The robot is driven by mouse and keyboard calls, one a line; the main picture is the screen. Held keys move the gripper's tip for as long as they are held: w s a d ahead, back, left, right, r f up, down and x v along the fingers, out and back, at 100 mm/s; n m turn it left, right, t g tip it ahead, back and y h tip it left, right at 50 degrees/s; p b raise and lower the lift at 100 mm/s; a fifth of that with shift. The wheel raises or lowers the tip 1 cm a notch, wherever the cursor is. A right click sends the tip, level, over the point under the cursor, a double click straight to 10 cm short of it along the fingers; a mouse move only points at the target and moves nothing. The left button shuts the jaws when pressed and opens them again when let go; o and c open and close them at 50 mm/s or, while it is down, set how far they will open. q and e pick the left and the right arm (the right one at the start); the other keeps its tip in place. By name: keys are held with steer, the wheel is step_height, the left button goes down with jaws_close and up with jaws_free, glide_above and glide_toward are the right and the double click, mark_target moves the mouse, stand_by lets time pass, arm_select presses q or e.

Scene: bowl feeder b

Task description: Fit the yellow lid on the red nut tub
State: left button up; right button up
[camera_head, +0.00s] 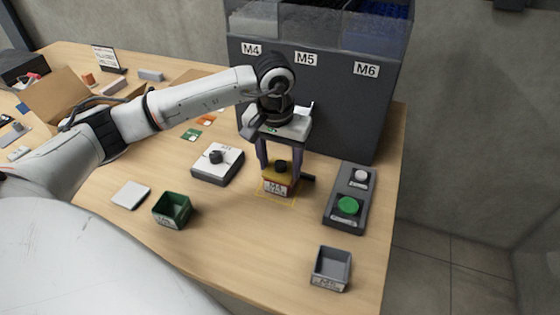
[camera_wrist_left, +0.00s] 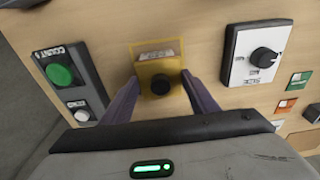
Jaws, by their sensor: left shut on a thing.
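The yellow lid (camera_head: 270,178) with a black knob (camera_head: 281,166) is over the small red nut tub (camera_head: 274,189), which has a white label. My left gripper (camera_head: 280,174) points down with its purple fingers on either side of the lid, and it is shut on the lid. The wrist view also shows the lid (camera_wrist_left: 147,72) and its knob (camera_wrist_left: 161,85) between the fingers. The lid hides the tub's opening; I cannot tell whether it is fully seated. My right gripper is not in view.
A yellow outline (camera_head: 290,202) surrounds the tub. A white dial box (camera_head: 209,174) is left, a button box (camera_head: 338,210) right, and the feeder cabinet (camera_head: 335,120) behind. A green bin (camera_head: 172,210) and grey bin (camera_head: 331,268) stand nearer. The table between them is clear.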

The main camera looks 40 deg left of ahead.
mark_target(278, 174)
arm_select(q)
steer(key=shift+f, duration=0.1)
steer(key=o, duration=1)
steer(key=shift+o, duration=0.2)
step_height(278, 174, up, 12)
steer(key=s+b, duration=0.1)
steer(key=shift+s+d, duration=0.2)
